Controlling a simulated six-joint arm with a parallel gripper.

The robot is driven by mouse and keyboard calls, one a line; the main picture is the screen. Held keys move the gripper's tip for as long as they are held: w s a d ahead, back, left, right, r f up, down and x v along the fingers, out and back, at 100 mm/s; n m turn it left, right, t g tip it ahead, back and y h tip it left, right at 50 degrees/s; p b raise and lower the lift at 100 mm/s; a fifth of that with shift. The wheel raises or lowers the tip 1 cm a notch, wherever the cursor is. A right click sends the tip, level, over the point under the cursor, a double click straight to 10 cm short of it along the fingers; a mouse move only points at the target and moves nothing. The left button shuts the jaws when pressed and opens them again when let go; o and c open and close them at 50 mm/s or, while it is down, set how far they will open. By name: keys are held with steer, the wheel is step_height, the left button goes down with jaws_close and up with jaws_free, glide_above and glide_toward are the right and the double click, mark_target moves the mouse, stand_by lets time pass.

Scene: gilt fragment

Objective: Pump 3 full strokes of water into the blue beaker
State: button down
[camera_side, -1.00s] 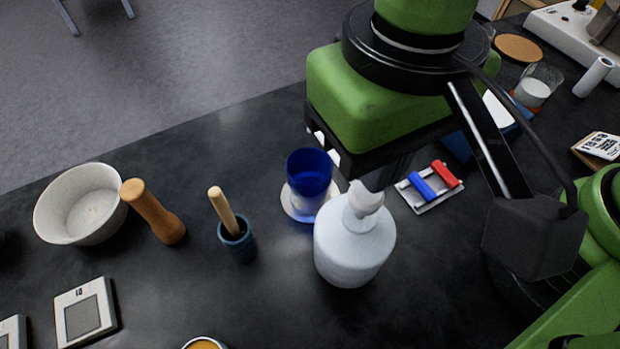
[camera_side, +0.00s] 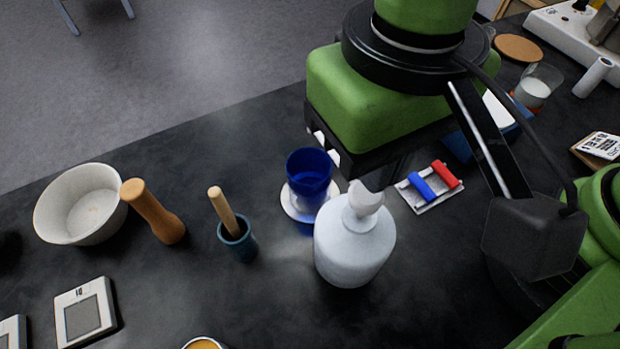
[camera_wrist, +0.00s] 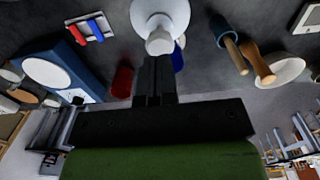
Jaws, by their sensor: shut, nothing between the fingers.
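The white pump bottle (camera_side: 354,250) stands upright on the dark table. Its pump head (camera_side: 366,201) points up in the side view. The blue beaker (camera_side: 308,165) stands just behind and left of the bottle on a pale round disc (camera_side: 290,207). A darker band shows inside it, but I cannot tell the water level. In the wrist view my gripper (camera_wrist: 155,66) is shut and empty, with its fingertips at the pump head (camera_wrist: 160,42); I cannot tell whether they touch. The beaker (camera_wrist: 178,60) is partly hidden there behind the fingers. The fingertips are mostly hidden in the side view.
A blue cup with a wooden pestle (camera_side: 237,240), a brown wooden pestle (camera_side: 153,212) and a white bowl (camera_side: 82,205) stand left. A small rack with blue and red pieces (camera_side: 432,187) lies right of the bottle. The table in front of the bottle is mostly clear.

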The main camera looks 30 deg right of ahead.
mark_target(367, 192)
steer(key=shift+f, duration=0.15)
steer(key=shift+f, duration=1.65)
steer(key=shift+r, duration=1.8)
steer(key=shift+f, duration=0.1)
steer(key=shift+f, duration=1.7)
steer(key=shift+r, duration=1.8)
steer(key=shift+f, duration=0.1)
